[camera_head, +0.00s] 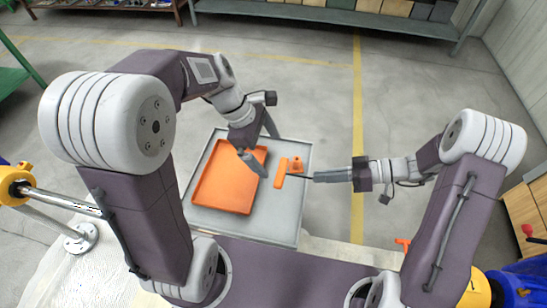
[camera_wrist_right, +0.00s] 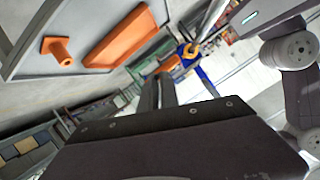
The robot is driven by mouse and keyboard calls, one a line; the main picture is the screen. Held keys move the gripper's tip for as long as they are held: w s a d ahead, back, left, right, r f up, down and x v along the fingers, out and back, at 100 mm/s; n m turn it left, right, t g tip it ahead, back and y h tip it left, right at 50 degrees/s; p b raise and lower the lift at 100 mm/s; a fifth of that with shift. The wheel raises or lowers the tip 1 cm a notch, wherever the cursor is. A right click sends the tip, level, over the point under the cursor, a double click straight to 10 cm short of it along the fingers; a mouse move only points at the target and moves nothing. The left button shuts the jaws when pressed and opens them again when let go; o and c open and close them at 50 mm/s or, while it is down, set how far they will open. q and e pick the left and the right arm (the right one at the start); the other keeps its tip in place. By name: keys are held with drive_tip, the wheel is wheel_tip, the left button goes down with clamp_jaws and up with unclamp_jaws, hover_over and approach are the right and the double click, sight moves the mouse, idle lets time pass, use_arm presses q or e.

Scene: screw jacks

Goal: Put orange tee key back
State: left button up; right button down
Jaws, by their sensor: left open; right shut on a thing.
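The bar lies over the right part of the grey cart top (camera_head: 272,228). In the right wrist view the dark fingers (camera_wrist_right: 160,78) are close together and the shaft does not show. My left gripper (camera_head: 272,157) is open and empty, its fingers wide apart over the right edge of the orange tray (camera_head: 222,185).
A yellow jack (camera_head: 14,185) is at the far left.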

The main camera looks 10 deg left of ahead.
sight(282, 171)
use_arm(q)
drive_tip(key=x, duration=0.9)
drive_tip(key=shift+d+f, duration=0.1)
drive_tip(key=shift+f, duration=0.2)
drive_tip(key=c, duration=1.2)
drive_tip(key=shift+c, duration=0.9)
use_arm(e)
drive_tip(key=c, duration=1.5)
unclamp_jaws()
